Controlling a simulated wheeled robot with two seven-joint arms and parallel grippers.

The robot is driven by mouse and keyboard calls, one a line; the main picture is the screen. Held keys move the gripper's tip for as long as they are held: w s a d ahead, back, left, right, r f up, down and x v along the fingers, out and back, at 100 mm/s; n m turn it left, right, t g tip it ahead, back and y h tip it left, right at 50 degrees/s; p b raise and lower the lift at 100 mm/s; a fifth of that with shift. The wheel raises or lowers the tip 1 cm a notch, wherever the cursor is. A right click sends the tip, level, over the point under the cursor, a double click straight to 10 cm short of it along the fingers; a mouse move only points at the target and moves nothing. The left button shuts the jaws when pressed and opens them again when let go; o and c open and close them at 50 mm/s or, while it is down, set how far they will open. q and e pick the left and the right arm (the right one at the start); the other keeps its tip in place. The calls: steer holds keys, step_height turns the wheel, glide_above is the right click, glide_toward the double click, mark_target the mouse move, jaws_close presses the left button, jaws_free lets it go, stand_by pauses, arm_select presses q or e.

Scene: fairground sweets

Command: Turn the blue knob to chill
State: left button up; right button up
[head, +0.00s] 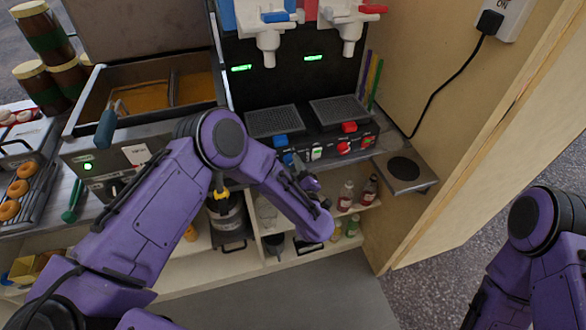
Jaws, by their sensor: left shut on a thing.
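The slush machine's front panel (330,152) carries a red knob (344,147) on the right and the blue knob (288,158) on the left. My left gripper (291,165) reaches up to the panel from below and is shut on the blue knob, which it partly hides. I cannot read which setting the blue knob points to. A blue block (280,141) and a red block (349,127) sit just above the knobs. My right gripper is out of view; only links of that arm show at the right edge.
White taps (268,45) hang above two drip trays (273,121). A fryer (145,95) stands to the left, with doughnuts (18,188) beyond it. Bottles (346,196) stand on the shelf below the panel. A wooden side wall (470,130) closes the right side.

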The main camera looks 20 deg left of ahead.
arm_select(q)
steer(key=n+b, duration=0.2)
steer(key=n, duration=0.2)
steer(key=shift+f+b, duration=0.15)
steer(key=shift+b, duration=0.2)
steer(key=n+b, duration=0.3)
steer(key=n, duration=0.2)
steer(key=shift+n, duration=0.4)
steer(key=o, duration=1)
